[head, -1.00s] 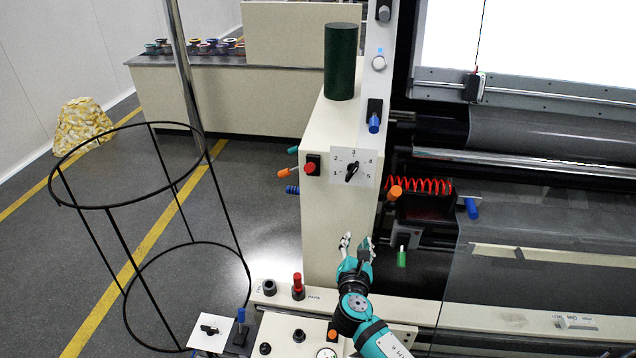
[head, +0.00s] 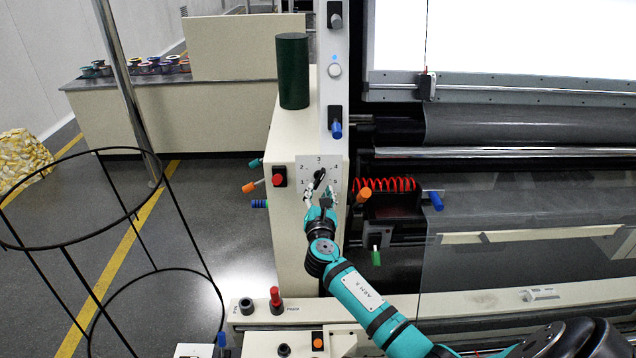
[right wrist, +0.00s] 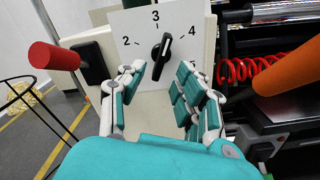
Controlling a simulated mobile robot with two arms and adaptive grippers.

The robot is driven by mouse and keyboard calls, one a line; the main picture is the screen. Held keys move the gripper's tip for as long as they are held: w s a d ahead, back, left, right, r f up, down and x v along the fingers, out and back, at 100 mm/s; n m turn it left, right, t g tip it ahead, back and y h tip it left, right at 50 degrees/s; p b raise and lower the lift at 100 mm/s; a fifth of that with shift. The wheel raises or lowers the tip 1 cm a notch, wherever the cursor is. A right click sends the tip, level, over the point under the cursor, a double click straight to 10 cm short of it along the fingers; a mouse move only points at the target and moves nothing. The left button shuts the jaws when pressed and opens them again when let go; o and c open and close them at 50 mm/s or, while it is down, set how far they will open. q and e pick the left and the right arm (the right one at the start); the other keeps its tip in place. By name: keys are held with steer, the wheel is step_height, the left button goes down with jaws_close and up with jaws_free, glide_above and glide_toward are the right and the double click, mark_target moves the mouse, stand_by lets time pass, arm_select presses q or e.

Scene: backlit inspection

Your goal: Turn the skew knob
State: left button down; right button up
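A black pointer knob (head: 319,178) sits on a white plate numbered 1 to 5 on the upright cream cabinet. No name for it is readable. In the right wrist view the knob (right wrist: 161,56) is upright with a slight tilt, its white mark pointing between 3 and 4. My right gripper (head: 321,198) is just below and in front of the plate. In the right wrist view the gripper (right wrist: 159,82) is open, with teal fingers left and right of the knob's lower end; no contact is visible. My left gripper is not in view.
A green cylinder (head: 293,72) stands on the cabinet. A black wire frame (head: 60,243) stands at left.

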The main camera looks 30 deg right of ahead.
mark_target(318, 183)
steer(key=x, duration=0.5)
steer(key=shift+a, duration=0.1)
jaws_close()
